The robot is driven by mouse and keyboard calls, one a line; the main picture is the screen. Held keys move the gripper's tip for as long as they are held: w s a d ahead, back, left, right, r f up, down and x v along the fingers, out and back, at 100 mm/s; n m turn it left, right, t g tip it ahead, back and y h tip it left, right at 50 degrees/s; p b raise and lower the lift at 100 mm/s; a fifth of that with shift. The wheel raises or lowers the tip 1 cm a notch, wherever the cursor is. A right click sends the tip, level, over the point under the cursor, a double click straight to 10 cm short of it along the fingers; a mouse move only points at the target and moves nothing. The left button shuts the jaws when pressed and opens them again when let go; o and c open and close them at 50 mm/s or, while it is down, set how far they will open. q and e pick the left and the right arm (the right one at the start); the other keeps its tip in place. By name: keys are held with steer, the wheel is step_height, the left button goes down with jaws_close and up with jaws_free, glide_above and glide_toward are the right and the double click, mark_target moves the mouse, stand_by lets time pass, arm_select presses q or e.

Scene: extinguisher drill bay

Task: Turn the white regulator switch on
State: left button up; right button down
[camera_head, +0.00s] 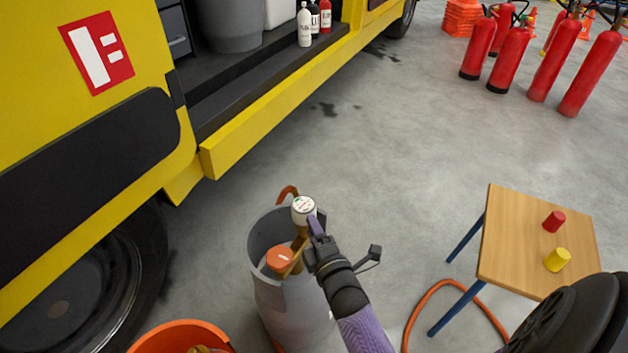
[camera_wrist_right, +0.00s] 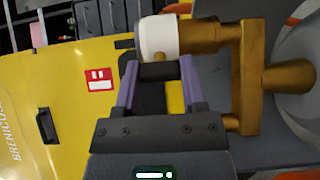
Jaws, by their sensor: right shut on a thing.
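The white regulator switch (camera_head: 304,204) sits on a brass valve (camera_head: 298,252) at the top of a grey gas cylinder (camera_head: 290,310). In the right wrist view the white switch (camera_wrist_right: 158,37) is at the upper middle, joined to brass fittings (camera_wrist_right: 250,70) on its right. My right gripper (camera_head: 313,224) is at the white switch, with its purple fingers on either side of it. It is shut on the switch, and the contact is partly hidden. My left gripper is not in view.
A yellow truck (camera_head: 225,155) stands at the left and back. A wooden table (camera_head: 515,240) with a red and a yellow cylinder stands at right, an orange hose (camera_head: 412,312) beneath it. Red extinguishers (camera_head: 553,60) stand at back right. An orange bucket (camera_head: 165,335) is at bottom left.

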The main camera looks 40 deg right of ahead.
stand_by(0.4)
steer(key=shift+c, duration=0.8)
jaws_free()
steer(key=shift+s, duration=0.1)
